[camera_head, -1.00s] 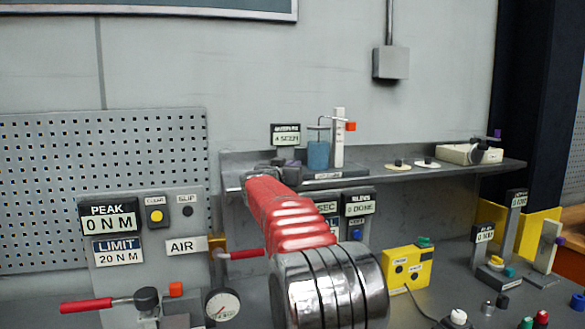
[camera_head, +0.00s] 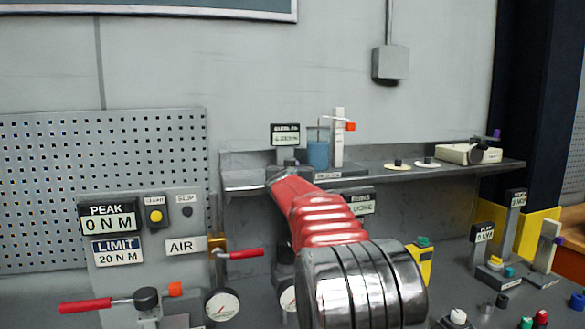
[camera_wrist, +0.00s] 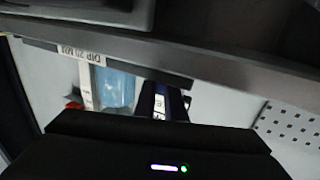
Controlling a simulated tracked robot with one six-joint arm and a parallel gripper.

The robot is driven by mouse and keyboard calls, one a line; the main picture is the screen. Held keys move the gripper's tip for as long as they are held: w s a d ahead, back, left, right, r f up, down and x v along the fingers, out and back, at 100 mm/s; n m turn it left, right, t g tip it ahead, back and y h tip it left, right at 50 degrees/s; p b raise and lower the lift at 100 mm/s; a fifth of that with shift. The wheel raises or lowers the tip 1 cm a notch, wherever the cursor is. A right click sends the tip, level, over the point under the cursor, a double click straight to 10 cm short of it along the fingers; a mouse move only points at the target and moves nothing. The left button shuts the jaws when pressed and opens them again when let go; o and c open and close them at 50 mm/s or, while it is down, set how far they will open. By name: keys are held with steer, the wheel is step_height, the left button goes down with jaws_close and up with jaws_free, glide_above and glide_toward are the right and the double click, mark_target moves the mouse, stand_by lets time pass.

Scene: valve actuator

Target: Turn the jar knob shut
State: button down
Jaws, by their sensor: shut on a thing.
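The blue jar (camera_head: 318,153) stands on the grey shelf beside a white post with an orange marker (camera_head: 350,126). My gripper (camera_head: 290,164) is at the shelf just left of the jar, below a small display (camera_head: 285,134). It is shut on what looks like the jar knob, which the gripper and my red arm mostly hide. The knob's turn angle cannot be read.
The shelf edge (camera_head: 440,171) runs close beneath my gripper. Right along it are two small discs with knobs (camera_head: 398,165) and a cream box (camera_head: 465,153). Below are red-handled valves (camera_head: 245,254) and gauges (camera_head: 222,304). A pegboard (camera_head: 60,170) stands left.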

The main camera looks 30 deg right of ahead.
steer(key=shift+r+n+y, duration=0.1)
steer(key=shift+n+y, duration=0.2)
steer(key=shift+y, duration=0.1)
stand_by(0.5)
steer(key=c, duration=1.8)
jaws_free()
steer(key=shift+s+t, duration=0.1)
steer(key=shift+t, duration=0.2)
steer(key=shift+v, duration=6.85)
